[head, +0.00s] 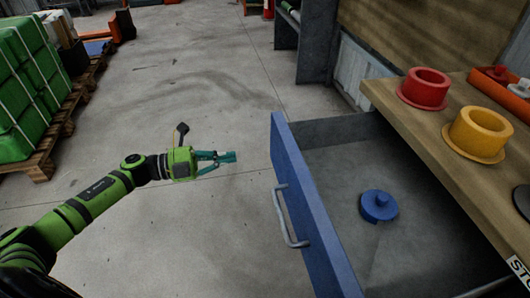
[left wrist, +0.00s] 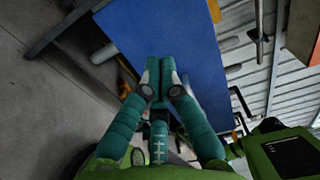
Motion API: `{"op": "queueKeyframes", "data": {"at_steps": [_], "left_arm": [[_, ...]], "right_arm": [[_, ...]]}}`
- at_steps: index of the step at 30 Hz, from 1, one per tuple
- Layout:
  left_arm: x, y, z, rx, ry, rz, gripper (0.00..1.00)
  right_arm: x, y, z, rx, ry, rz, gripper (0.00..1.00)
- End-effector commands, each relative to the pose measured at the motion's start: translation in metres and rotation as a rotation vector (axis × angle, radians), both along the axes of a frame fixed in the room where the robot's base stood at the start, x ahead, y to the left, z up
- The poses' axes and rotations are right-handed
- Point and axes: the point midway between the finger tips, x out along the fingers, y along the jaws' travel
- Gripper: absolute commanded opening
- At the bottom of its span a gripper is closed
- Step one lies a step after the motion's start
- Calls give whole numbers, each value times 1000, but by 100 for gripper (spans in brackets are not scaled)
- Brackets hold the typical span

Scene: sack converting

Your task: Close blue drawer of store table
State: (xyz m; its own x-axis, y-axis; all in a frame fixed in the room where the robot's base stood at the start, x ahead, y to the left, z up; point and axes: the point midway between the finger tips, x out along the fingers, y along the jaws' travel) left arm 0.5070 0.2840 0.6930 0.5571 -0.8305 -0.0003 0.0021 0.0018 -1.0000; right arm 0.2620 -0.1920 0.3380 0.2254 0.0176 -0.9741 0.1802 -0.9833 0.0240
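The blue drawer (head: 312,215) of the wooden-topped store table (head: 425,140) stands pulled open, its grey interior exposed. A grey bar handle (head: 288,215) is on its front. In the left wrist view the fingertips (left wrist: 157,82) meet in front of the blue drawer front (left wrist: 165,40). My right gripper is not in view.
A red flanged ring (head: 424,88) and a yellow flanged ring (head: 478,134) stand on the table top, with an orange tray (head: 497,88) behind. Green wrapped goods (head: 25,85) on wooden pallets stand at the left. The concrete floor between pallets and drawer is clear.

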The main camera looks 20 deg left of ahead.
Motion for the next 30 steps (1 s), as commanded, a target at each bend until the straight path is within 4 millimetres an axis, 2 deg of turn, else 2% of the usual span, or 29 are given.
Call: {"op": "queueKeyframes", "data": {"at_steps": [6,13,19,30], "left_arm": [[28,-41,2,-5,-3,0,0],[48,-70,1,-4,-1,2,0],[54,-78,0,-2,1,4,0],[55,-80,0,-3,2,3,0]], "right_arm": [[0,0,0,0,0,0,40],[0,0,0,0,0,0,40],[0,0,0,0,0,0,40],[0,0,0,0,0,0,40]]}}
